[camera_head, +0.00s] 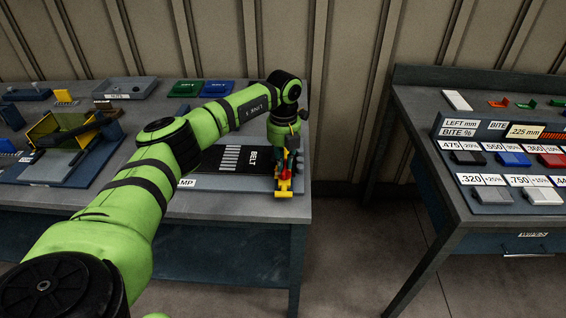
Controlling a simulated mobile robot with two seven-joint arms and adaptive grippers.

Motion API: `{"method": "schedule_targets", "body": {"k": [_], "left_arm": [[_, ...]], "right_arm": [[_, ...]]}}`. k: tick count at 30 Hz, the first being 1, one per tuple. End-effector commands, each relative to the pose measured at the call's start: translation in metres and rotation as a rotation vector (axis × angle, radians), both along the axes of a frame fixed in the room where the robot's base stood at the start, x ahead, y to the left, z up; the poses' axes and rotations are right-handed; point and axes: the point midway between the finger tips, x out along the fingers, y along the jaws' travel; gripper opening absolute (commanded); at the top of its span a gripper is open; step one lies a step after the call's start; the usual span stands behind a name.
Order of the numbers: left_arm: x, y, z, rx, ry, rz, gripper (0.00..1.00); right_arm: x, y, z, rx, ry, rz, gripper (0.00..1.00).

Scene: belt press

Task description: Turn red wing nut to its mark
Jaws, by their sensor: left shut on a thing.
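My left arm reaches across from the left, and my left gripper (286,172) points down at the front right corner of the left bench. It is shut at a small yellow clamp (284,192) beside the black belt piece marked BELT (238,159). A small bit of red, which looks like the red wing nut (281,183), shows between the fingers and the yellow part. The fingers hide most of it, and its mark and angle cannot be made out. My right gripper is not in view.
The left bench (215,209) has a bare front edge. Green (186,88) and blue (217,88) trays and a grey tray (125,88) stand at its back. A yellow-and-blue fixture (62,140) stands left. A floor gap separates the right bench (420,110) with its labelled blocks.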

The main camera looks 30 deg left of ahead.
Motion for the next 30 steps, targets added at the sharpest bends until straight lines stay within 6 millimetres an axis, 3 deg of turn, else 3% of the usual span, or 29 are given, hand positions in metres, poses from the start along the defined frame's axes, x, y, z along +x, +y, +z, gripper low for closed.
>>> {"method": "schedule_targets", "body": {"k": [30], "left_arm": [[0.004,-0.006,0.000,0.001,-0.001,-0.967,0.00]], "right_arm": [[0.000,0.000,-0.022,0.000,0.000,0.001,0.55]]}}
